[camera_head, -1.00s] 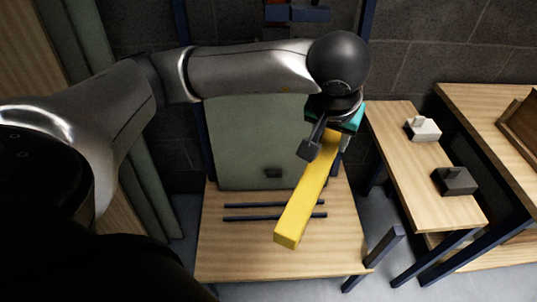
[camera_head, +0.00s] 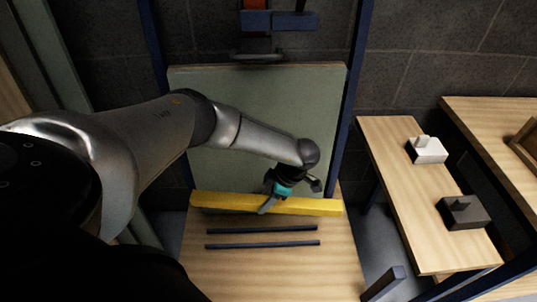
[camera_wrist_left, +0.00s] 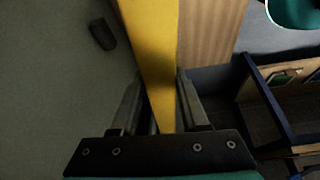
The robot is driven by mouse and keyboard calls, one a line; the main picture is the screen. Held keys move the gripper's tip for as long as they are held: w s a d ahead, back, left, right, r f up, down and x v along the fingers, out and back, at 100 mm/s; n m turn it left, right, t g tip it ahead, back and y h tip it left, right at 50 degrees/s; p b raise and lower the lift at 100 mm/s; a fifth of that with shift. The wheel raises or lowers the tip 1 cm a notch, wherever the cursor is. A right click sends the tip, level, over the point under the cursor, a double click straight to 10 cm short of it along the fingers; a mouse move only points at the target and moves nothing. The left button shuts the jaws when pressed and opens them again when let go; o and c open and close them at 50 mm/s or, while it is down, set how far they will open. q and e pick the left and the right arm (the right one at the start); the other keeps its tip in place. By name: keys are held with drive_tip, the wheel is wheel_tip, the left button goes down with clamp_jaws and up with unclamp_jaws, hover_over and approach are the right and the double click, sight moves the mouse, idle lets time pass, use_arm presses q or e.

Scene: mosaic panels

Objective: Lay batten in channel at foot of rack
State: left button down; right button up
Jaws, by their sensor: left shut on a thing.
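The yellow batten (camera_head: 225,203) lies crosswise along the foot of the grey-green panel (camera_head: 300,100) in the head view. My left gripper (camera_head: 283,198) is shut on it near its middle. The batten also shows between the fingers in the left wrist view (camera_wrist_left: 153,50). Two dark parallel rails (camera_head: 262,230) lie on the wooden bench top (camera_head: 290,275), in front of the batten and apart from it. The blue rack upright (camera_head: 357,90) stands at the panel's right side. I cannot tell whether the batten touches the bench or the panel. My right gripper is not in view.
A wooden side bench (camera_head: 400,185) at the right bears a white block (camera_head: 427,152) and a dark block (camera_head: 463,212). A dark blue post (camera_head: 384,283) stands at the front right. A dark knob (camera_wrist_left: 102,34) sits on the panel in the left wrist view.

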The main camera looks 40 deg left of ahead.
use_arm(q)
drive_tip(key=shift+w+a+f+n, duration=0.2)
drive_tip(key=shift+a+f+n, duration=0.4)
drive_tip(key=shift+a, duration=0.2)
drive_tip(key=shift+a+f+b, duration=0.15)
drive_tip(key=shift+f+b, duration=0.2)
drive_tip(key=shift+f, duration=0.1)
drive_tip(key=shift+f+b, duration=5.2)
drive_tip(key=shift+f, duration=2.75)
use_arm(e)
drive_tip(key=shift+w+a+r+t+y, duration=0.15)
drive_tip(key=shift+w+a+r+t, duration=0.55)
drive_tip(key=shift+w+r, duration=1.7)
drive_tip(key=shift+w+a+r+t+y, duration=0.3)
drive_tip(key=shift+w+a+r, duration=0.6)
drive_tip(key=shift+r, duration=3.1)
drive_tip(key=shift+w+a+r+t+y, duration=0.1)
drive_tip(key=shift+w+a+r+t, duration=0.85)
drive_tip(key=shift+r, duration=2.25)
use_arm(q)
drive_tip(key=shift+f+b, duration=0.35)
drive_tip(key=shift+f, duration=0.05)
drive_tip(key=shift+f+b, duration=0.75)
drive_tip(key=shift+f, duration=0.4)
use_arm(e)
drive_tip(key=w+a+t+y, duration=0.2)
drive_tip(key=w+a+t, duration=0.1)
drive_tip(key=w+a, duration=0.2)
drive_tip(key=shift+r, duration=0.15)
